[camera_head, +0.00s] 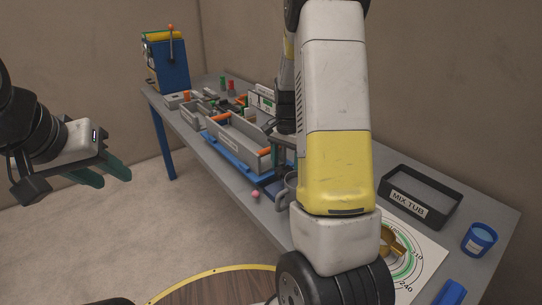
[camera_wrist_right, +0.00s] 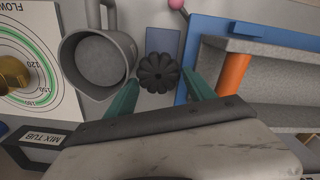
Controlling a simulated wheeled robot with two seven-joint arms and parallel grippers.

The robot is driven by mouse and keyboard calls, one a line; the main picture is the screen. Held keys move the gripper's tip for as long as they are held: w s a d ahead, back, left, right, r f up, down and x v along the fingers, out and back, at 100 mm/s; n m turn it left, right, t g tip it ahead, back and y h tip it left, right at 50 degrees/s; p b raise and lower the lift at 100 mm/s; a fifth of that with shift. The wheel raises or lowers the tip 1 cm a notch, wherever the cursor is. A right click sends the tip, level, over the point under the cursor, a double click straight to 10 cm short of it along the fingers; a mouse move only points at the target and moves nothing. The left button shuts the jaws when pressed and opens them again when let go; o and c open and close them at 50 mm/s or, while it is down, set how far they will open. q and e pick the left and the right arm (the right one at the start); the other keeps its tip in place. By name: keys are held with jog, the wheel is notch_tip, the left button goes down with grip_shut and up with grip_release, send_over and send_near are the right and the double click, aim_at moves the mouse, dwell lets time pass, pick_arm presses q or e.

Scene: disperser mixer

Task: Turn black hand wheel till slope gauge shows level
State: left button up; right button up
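The black hand wheel (camera_wrist_right: 158,72), a lobed knob, shows in the right wrist view beside a grey mug. My right gripper (camera_wrist_right: 160,80) is open, with one teal finger on each side of the wheel; I cannot tell whether they touch it. In the head view my right arm hides the wheel and most of that gripper. My left gripper (camera_head: 106,178) is at the left, over the floor, open and empty. I cannot make out a slope gauge in either view.
The grey mug (camera_wrist_right: 98,64) is close to the right gripper's left finger. A flow dial with a brass piece (camera_head: 392,242), a MIX TUB tray (camera_head: 421,196) and a blue cup (camera_head: 479,240) stand right. A grey tray with orange handles (camera_head: 235,143) lies beyond; a pink ball (camera_head: 255,194) is near the edge.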

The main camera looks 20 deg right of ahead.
jog(key=c, duration=1.1)
jog(key=shift+o, duration=0.2)
jog(key=shift+n, duration=0.3)
jog(key=n, duration=0.5)
jog(key=shift+w+a, duration=0.15)
jog(key=shift+a, duration=0.05)
jog(key=n, duration=0.5)
jog(key=shift+a+n, duration=0.2)
jog(key=shift+n, duration=0.2)
jog(key=n, duration=0.5)
jog(key=shift+a, duration=0.2)
jog(key=n, duration=0.5)
jog(key=shift+a, duration=0.15)
jog(key=shift+s+n, duration=0.2)
jog(key=shift+n, duration=0.1)
jog(key=o, duration=1.1)
